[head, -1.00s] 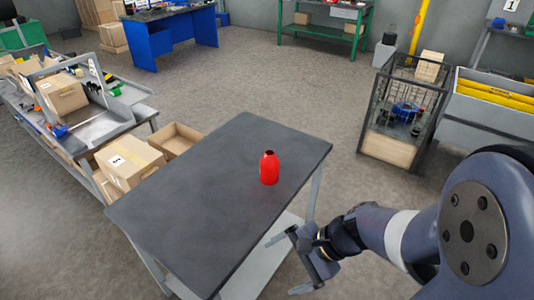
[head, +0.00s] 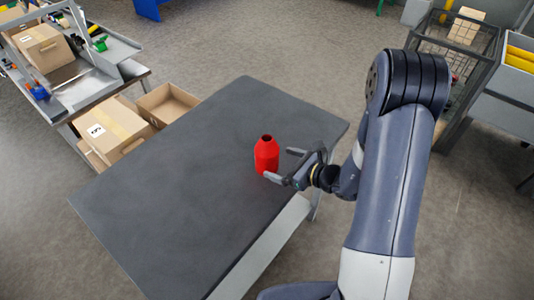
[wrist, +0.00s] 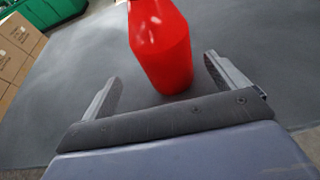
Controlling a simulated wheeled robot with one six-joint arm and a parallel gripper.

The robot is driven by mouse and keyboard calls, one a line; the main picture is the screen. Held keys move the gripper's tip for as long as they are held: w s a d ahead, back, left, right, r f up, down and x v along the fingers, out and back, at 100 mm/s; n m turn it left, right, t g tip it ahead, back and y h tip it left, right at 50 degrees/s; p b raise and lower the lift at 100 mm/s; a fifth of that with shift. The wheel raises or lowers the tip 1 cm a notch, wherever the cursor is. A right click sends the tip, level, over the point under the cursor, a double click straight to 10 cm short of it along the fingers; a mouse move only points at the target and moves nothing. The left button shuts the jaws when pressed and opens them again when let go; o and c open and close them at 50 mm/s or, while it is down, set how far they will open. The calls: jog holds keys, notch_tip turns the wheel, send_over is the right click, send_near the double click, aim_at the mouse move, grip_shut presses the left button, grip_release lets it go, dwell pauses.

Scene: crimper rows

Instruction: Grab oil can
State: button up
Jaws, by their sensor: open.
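The red oil can (head: 266,157) stands upright on the dark grey table (head: 190,190), near its right edge. In the wrist view the can (wrist: 162,45) shows just ahead of the fingertips, its top cut off by the frame's upper edge. My gripper (head: 283,164) is open, at the can's right side, with its fingers pointing toward the can. In the wrist view my gripper (wrist: 160,75) has one finger to each side of the can's line, with visible gaps. The can's base lies at or just beyond the fingertips. Nothing is held.
The rest of the tabletop is clear. Cardboard boxes (head: 110,127) and an open carton (head: 167,104) stand beyond the table's left edge. A grey workbench (head: 85,75) with boxes and tools is at the upper left. A wire cage (head: 455,60) stands at the upper right.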

jog(key=p+x, duration=0.1)
jog(key=x, duration=0.2)
jog(key=p+x, duration=0.1)
jog(key=x, duration=0.3)
jog(key=shift+w+f, duration=0.1)
jog(key=shift+w, duration=0.3)
jog(key=shift+d, duration=0.1)
jog(key=c, duration=1.2)
